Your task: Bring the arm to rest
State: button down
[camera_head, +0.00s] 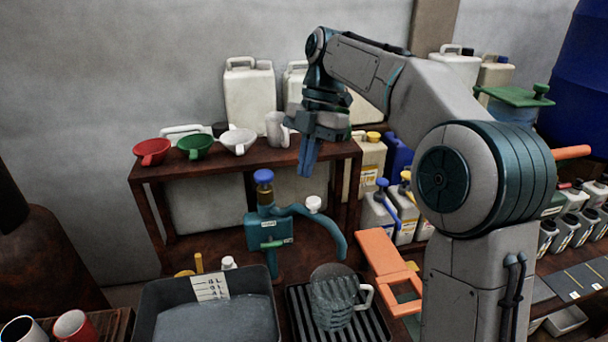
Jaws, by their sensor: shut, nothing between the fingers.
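My gripper (308,158) points down from my raised, bent arm, in front of the right end of the brown shelf (165,171). Its blue fingers are together with nothing between them. In this view they overlap the shelf's front edge. I cannot tell how near they are to it. A grey jug (276,129) stands on the shelf just left of the gripper. My arm covers part of the scene on the right.
Red (151,151), green (195,146) and white (239,141) funnels sit on the shelf. Jerrycans crowd the right.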

jog(key=shift+r, duration=0.15)
jog(key=s+d+f+m+t, duration=0.2)
jog(key=s+d+f+m, duration=0.2)
jog(key=m, duration=0.5)
jog(key=s+d+f+m+t+h, duration=0.1)
jog(key=s+d+f+m, duration=0.4)
jog(key=s+m, duration=0.5)
jog(key=s+d+f+m+t+h, duration=0.1)
jog(key=s+d+f+m+t, duration=0.2)
jog(key=m, duration=0.7)
jog(key=shift+s+d+f, duration=1.25)
jog(key=shift+s+d, duration=0.95)
jog(key=shift+d, duration=0.65)
